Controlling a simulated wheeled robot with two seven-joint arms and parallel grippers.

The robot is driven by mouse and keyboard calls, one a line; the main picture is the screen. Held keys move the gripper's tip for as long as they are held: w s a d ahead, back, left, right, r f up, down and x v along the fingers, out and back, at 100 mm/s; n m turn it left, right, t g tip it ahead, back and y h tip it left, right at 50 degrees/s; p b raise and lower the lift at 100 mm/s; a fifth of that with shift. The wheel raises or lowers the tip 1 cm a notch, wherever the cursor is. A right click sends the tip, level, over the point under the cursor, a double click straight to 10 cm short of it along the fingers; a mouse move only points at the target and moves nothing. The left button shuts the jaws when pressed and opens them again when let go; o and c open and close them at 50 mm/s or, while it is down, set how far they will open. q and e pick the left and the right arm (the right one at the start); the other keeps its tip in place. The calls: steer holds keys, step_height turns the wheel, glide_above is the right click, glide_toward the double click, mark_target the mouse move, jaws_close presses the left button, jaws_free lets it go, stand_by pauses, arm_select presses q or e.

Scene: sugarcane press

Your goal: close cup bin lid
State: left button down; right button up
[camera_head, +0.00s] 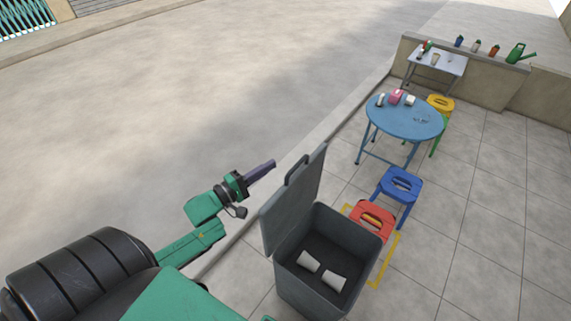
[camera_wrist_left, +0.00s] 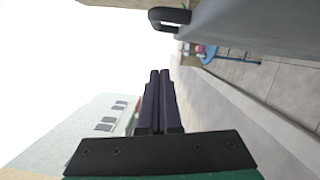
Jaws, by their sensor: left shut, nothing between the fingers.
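The grey cup bin (camera_head: 318,288) stands at the lower middle of the head view with two white cups (camera_head: 334,280) lying inside. Its lid (camera_head: 291,205) is open, standing up on the bin's left side with a handle on its upper edge. My left gripper (camera_head: 272,165) is shut and empty, just left of the lid's top and apart from it in the picture. In the left wrist view the shut fingers (camera_wrist_left: 159,74) point up, and the lid (camera_wrist_left: 245,27) with its dark handle (camera_wrist_left: 168,19) shows at the upper right. My right gripper is not in view.
A red stool (camera_head: 372,222) stands close behind the bin, with a blue stool (camera_head: 399,185) beyond it. A round blue table (camera_head: 405,118) and a yellow stool (camera_head: 440,103) are farther back. Open pavement (camera_head: 150,130) lies to the left.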

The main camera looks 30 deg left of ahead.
arm_select(q)
steer(key=d, duration=0.1)
steer(key=w+d+p, duration=0.1)
steer(key=d, duration=0.1)
steer(key=w+d+p, duration=0.1)
steer(key=shift+d+r, duration=0.4)
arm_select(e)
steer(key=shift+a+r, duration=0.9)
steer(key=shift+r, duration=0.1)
arm_select(q)
steer(key=shift+w, duration=0.15)
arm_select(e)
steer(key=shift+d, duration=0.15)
